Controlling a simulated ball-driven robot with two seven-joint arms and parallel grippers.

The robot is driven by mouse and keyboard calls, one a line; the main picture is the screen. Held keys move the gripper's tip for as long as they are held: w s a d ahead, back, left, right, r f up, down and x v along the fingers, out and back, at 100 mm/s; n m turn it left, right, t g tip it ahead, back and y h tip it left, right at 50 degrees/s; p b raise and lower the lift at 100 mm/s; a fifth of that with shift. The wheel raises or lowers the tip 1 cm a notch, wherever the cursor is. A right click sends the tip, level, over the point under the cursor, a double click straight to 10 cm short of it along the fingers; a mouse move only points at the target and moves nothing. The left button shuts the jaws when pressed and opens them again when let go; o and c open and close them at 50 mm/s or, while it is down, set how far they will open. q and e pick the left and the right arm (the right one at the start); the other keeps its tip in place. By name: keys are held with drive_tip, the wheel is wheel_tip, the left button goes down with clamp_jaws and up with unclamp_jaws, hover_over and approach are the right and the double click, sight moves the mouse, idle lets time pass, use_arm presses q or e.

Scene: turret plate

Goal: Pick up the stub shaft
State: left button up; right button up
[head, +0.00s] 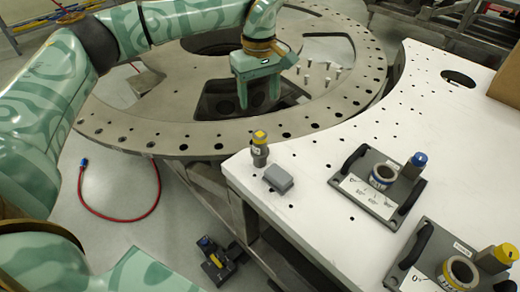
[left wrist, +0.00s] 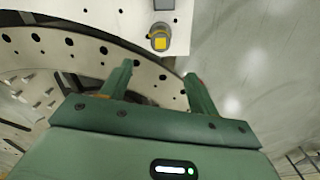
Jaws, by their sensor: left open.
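A short dark-grey shaft with a yellow top (head: 260,149), which looks like the stub shaft, stands upright near the left corner of the white table. It also shows in the left wrist view (left wrist: 159,42), beyond the fingertips and roughly between their lines. My left gripper (head: 259,101) is open and empty, fingers pointing down over the big turret plate. It is apart from the shaft, behind it in the head view. In the left wrist view the two green fingers (left wrist: 159,70) are spread. My right gripper is not in view.
A small grey block (head: 278,179) lies close beside the shaft. Two dark handled trays (head: 400,206) (head: 420,279) hold rings and capped cylinders on the white table (head: 310,150). The turret plate ring (head: 330,110) carries several small upright pins (head: 328,72). A red hose (head: 120,217) lies on the floor.

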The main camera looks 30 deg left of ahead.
sight(260, 134)
use_arm(q)
wheel_tip(260, 134, down, 16)
drive_tip(key=shift+d+r+b, duration=0.15)
drive_tip(key=shift+r+b, duration=0.1)
drive_tip(key=shift+b, duration=0.35)
drive_tip(key=shift+s, duration=0.1)
drive_tip(key=shift+c, duration=0.3)
clamp_jaws()
drive_tip(key=shift+r, duration=0.15)
